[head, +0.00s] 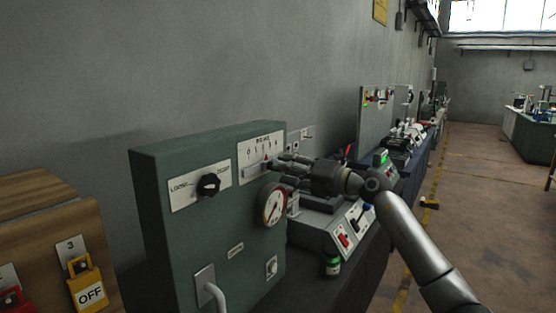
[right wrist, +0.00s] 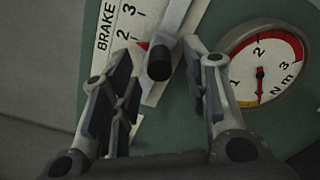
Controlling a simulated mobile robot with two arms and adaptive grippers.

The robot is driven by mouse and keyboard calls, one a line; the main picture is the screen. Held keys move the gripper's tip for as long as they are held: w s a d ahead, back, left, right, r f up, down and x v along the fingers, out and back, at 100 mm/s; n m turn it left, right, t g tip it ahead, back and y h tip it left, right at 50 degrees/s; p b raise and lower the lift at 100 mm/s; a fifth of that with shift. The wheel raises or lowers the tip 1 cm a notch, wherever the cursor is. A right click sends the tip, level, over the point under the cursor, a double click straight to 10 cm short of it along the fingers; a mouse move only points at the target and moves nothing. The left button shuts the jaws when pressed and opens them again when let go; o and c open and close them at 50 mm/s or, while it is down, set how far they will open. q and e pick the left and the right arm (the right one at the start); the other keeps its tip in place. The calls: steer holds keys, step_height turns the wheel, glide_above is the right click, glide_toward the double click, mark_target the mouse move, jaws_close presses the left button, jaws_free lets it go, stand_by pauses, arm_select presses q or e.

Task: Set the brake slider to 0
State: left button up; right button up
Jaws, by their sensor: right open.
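The brake slider is on a white scale plate marked BRAKE (head: 262,150) at the upper right of the green cabinet's front. In the right wrist view its black knob (right wrist: 159,64) stands between my right gripper's fingers, with a small red pointer beside it near the 2 mark; the exact reading is hard to tell. The 3 and 2 show on the plate (right wrist: 117,30); the lower numbers are hidden by a finger. My right gripper (head: 276,164) is open around the knob, with a gap visible on either side. My left gripper is not in view.
A round gauge (head: 273,204) sits just below the gripper; its needle (right wrist: 260,88) is near the low end. A black rotary knob (head: 208,185) is left of the slider. A curved handle (head: 214,294) sticks out lower down. More equipment (head: 345,228) stands at right.

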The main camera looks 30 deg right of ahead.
steer(key=shift+p+x, duration=0.4)
steer(key=shift+x, duration=1.25)
jaws_close()
